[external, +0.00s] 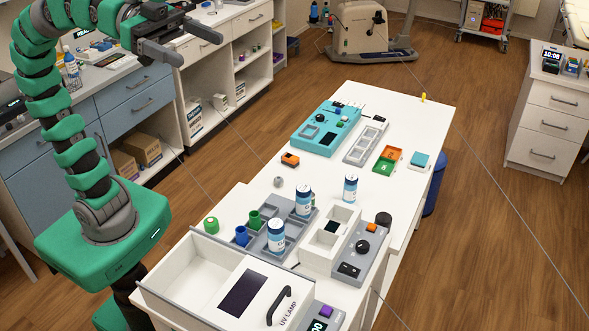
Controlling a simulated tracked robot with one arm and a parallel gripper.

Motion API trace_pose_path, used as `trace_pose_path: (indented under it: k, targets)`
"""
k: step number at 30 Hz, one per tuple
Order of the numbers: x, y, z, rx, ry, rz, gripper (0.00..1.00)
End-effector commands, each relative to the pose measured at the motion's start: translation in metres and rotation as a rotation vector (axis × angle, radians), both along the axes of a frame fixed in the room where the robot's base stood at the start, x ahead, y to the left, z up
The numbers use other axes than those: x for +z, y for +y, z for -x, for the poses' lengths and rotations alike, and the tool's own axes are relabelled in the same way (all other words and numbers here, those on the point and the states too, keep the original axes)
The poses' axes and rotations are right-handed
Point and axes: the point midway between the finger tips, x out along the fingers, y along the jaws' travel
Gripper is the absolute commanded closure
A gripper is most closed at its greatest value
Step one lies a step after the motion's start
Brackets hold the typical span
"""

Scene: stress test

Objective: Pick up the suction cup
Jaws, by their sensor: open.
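My gripper (200,48) is at the upper left, raised in the air in front of the side counter. Its two dark fingers are apart with nothing between them. It is well away from the white table (412,118). No thing on the table can be told for sure as the suction cup at this size. A small grey rounded piece (278,182) lies alone on the table's left part. A black round piece (383,218) sits near the right edge, by a grey control box (361,250).
White-and-blue bottles (351,189) stand near a grey compartment tray (262,232) with green and blue cups. A white open-topped UV lamp box (195,262) is at the front. A teal device (326,128) and an orange-green tray (387,160) lie farther back.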

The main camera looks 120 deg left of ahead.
Motion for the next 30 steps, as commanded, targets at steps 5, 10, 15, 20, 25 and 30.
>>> trace_pose_path:
  k: [5,10,15,20,25,30]
  targets:
    - [0.0,0.001,0.0,0.001,0.001,-0.001,0.44]
    - [0.0,0.001,-0.001,0.002,0.001,-0.003,0.44]
    - [-0.002,0.028,-0.013,0.07,-0.024,-0.038,0.44]
    - [-0.007,0.095,-0.04,0.227,-0.076,-0.148,0.44]
    - [-0.01,0.172,-0.06,0.37,-0.135,-0.299,0.44]
    - [-0.02,0.239,-0.072,0.456,-0.166,-0.46,0.44]
